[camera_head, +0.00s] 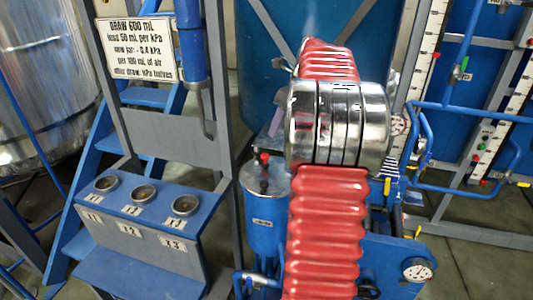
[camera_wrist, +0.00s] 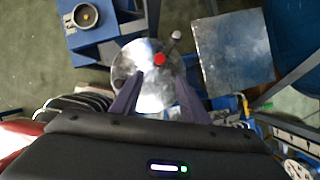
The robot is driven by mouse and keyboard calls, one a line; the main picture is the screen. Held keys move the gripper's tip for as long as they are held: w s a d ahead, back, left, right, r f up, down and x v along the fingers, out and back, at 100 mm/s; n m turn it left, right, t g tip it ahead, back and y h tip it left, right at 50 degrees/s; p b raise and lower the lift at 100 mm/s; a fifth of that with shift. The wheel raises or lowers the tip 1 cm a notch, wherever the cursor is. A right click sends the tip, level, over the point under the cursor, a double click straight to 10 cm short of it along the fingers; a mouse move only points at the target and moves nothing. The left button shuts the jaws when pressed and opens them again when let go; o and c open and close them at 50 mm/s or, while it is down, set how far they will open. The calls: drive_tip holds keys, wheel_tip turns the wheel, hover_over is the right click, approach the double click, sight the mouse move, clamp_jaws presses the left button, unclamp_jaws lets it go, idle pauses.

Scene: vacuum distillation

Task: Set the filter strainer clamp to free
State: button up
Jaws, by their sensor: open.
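The filter strainer appears to be the blue upright cylinder (camera_head: 264,228) left of my red arm in the head view. A red knob (camera_head: 264,157) stands on its top. In the wrist view its round metal lid (camera_wrist: 150,95) lies below my gripper, with the red knob (camera_wrist: 160,59) near the middle and a pale ball-ended lever (camera_wrist: 175,36) at the far edge. I cannot tell which of these is the clamp, or its setting. My gripper (camera_wrist: 158,88) is open and empty, its two dark fingers apart over the near part of the lid. My arm hides much of the head view.
A blue stand with three round sockets (camera_head: 134,195) is at the left, below a white sign (camera_head: 138,50). A square metal plate (camera_wrist: 231,60) lies right of the lid. A pressure gauge (camera_head: 418,270) is at lower right. Blue pipes and frames crowd the right.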

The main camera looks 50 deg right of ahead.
sight(266, 155)
drive_tip(key=x, duration=1.4)
drive_tip(key=shift+s, duration=0.1)
drive_tip(key=shift+r, duration=0.1)
drive_tip(key=shift+c, duration=0.3)
clamp_jaws()
